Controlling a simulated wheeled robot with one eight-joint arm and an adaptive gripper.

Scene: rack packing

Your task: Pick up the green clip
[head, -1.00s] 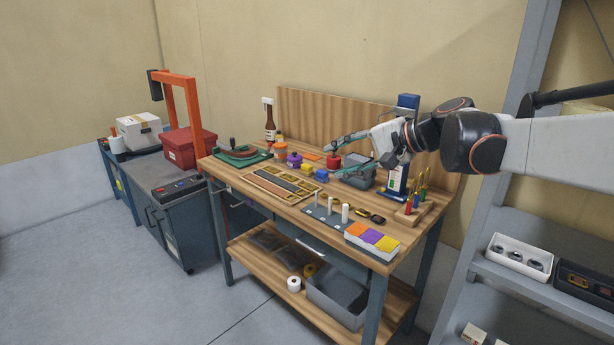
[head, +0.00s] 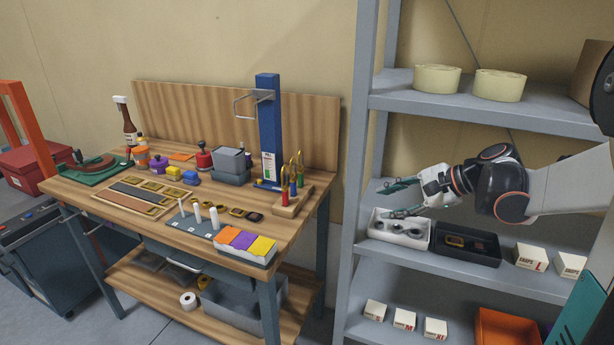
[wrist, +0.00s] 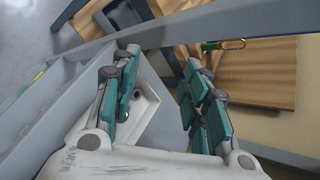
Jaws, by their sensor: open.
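My gripper (head: 392,200) is open and empty in front of the grey shelf rack, just above a white bin, with its fingers pointing left toward the workbench. In the wrist view its two green-padded fingers (wrist: 163,65) are spread wide. A green clip with a gold loop (head: 300,180) appears to stand in a wooden block (head: 290,205) at the bench's right end, beside red and blue ones. What looks like the green clip (wrist: 212,45) also shows beyond the fingers in the wrist view. The gripper is well apart from it.
The white bin (head: 376,236) and a black bin (head: 470,259) sit on the middle shelf. The rack post (head: 362,150) stands between gripper and bench. A blue stand (head: 268,125) rises behind the block, and a tray of coloured packs (head: 243,259) lies in front.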

